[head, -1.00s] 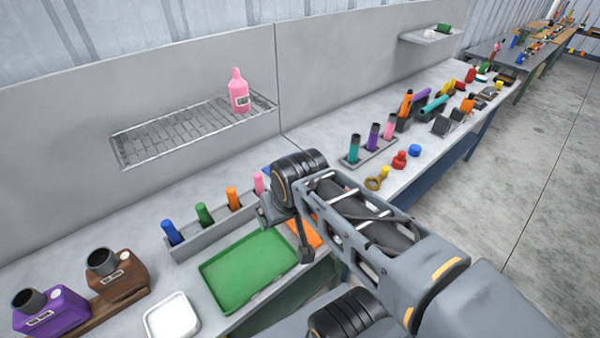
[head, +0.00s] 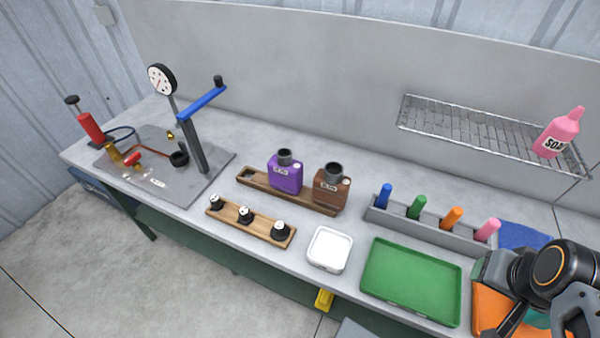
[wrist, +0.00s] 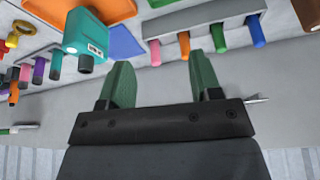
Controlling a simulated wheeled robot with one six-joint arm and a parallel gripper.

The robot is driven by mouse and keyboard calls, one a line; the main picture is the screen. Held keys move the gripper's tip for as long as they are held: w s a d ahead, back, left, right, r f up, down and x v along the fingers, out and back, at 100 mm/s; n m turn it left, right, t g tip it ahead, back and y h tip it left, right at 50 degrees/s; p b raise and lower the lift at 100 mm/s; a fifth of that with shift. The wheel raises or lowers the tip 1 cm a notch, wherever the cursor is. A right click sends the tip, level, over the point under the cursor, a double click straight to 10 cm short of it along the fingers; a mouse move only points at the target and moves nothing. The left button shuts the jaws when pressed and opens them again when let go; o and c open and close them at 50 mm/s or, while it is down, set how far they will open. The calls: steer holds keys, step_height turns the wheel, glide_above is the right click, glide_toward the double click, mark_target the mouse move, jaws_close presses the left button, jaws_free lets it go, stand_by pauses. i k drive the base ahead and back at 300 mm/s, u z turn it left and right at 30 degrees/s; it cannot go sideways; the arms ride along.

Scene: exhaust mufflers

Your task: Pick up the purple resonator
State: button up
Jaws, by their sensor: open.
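The purple resonator (head: 286,177) is a small purple box-shaped can with a dark round neck and a white label. In the head view it stands upright on a wooden rack (head: 252,186), left of a similar brown can (head: 331,188). It does not show in the wrist view. My gripper (wrist: 160,66) is open and empty in the wrist view, its two green fingers apart. My arm is at the right edge of the head view, well to the right of the purple resonator.
A wooden strip (head: 262,229) with black-and-white knobs and a white dish (head: 329,250) lie in front of the rack. A grey peg holder (head: 432,226) and green tray (head: 410,282) lie between my arm and the rack. A wire shelf (head: 470,128) juts out above. A teal can (wrist: 85,35) shows in the wrist view.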

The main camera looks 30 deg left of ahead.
mark_target(285, 174)
steer(key=u, duration=1.7)
steer(key=k, duration=1.15)
steer(key=u, duration=0.9)
steer(key=i, duration=1.6)
steer(key=z, duration=0.85)
steer(key=i, duration=0.5)
steer(key=z, duration=0.45)
